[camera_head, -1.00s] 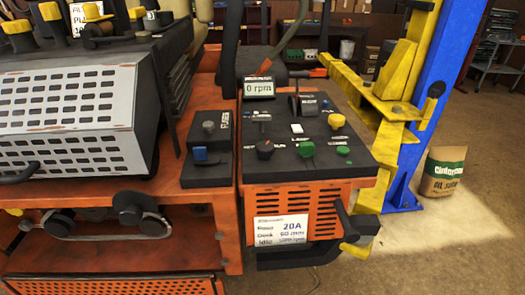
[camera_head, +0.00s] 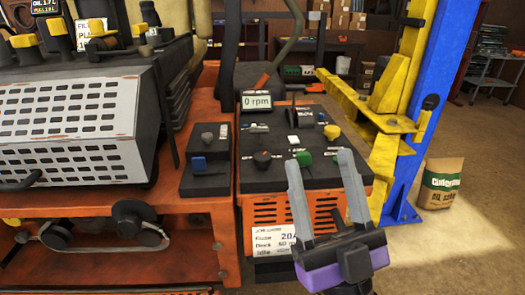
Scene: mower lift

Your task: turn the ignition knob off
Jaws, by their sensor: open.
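The control panel (camera_head: 250,178) of the orange mower carries a black round knob (camera_head: 262,159) in its front row, left of a green switch (camera_head: 303,157). This looks like the ignition knob, but its label is too small to read. My gripper (camera_head: 320,161) is open and empty, with two grey fingers pointing up and away over the panel's front right part. It is to the right of the black knob and apart from it. The fingers and palm hide the panel's right front corner and part of the grille.
A display reading 0 rpm (camera_head: 256,101) stands behind the knobs, and a yellow knob (camera_head: 331,132) is at the right. A side panel (camera_head: 205,168) has a grey knob and blue switch. A blue lift post (camera_head: 425,130) with yellow arms stands close on the right.

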